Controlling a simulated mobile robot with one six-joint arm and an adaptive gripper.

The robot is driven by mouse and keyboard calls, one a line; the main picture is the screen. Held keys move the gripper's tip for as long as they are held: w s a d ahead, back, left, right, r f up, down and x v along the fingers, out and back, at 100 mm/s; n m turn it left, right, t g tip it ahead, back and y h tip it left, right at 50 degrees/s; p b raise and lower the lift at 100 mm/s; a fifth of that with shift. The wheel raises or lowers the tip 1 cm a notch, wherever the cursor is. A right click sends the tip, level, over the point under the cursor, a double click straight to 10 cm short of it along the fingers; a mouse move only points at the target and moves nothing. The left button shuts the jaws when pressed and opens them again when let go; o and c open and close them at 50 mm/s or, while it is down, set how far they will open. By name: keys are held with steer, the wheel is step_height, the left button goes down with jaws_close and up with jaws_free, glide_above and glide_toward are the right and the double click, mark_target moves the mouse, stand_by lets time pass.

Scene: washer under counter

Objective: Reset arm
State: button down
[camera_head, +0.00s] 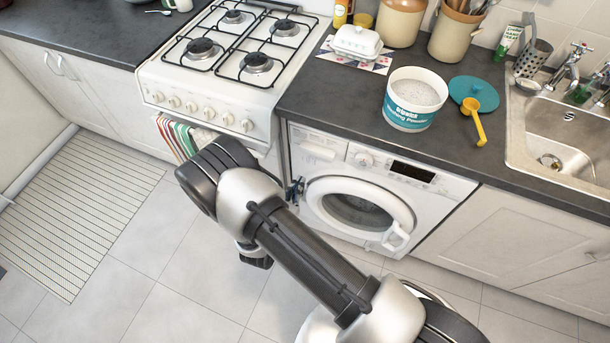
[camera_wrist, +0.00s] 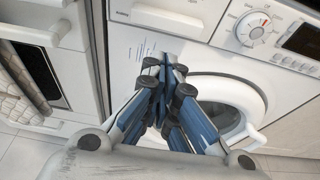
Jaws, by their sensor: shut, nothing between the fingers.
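My gripper (camera_wrist: 168,90) is shut and empty in the wrist view, its blue-grey fingers together in front of the washing machine's upper left front. I cannot tell whether the fingertips touch the panel. In the head view my arm reaches over the floor towards the washing machine (camera_head: 318,150), and most of the gripper is hidden behind the arm. The washer's round door (camera_head: 385,197) looks shut or nearly so; I cannot tell if it is latched. The door also shows behind the fingers in the wrist view (camera_wrist: 232,90).
The cooker (camera_head: 190,85) with a striped towel (camera_head: 177,138) stands left of the washer. A washing powder tub (camera_head: 408,118), teal lid (camera_head: 472,88) and yellow scoop (camera_head: 477,122) are on the dark counter. The sink (camera_head: 565,130) is at right. Floor at left is clear, with a ribbed mat (camera_head: 75,210).

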steer(key=s+d+r+m+g+h, duration=0.25)
steer(key=d+r+m, duration=0.35)
steer(key=r, duration=0.3)
steer(key=s+d+r+m+g+h, duration=0.1)
steer(key=d+r+m+g, duration=0.4)
steer(key=r, duration=0.4)
steer(key=s+d+r+m+g+h, duration=0.2)
steer(key=d+r+m, duration=0.45)
steer(key=r, duration=0.25)
steer(key=s+d+r+m+g+y, duration=0.3)
steer(key=s+d+r+m+y, duration=0.15)
steer(key=s+r+m, duration=0.4)
steer(key=s+a+r+m+t+y, duration=0.3)
steer(key=s+m+y, duration=0.3)
steer(key=s, duration=0.3)
steer(key=shift+a+r+t, duration=0.35)
steer(key=shift+a+r, duration=0.2)
steer(key=shift+r, duration=0.3)
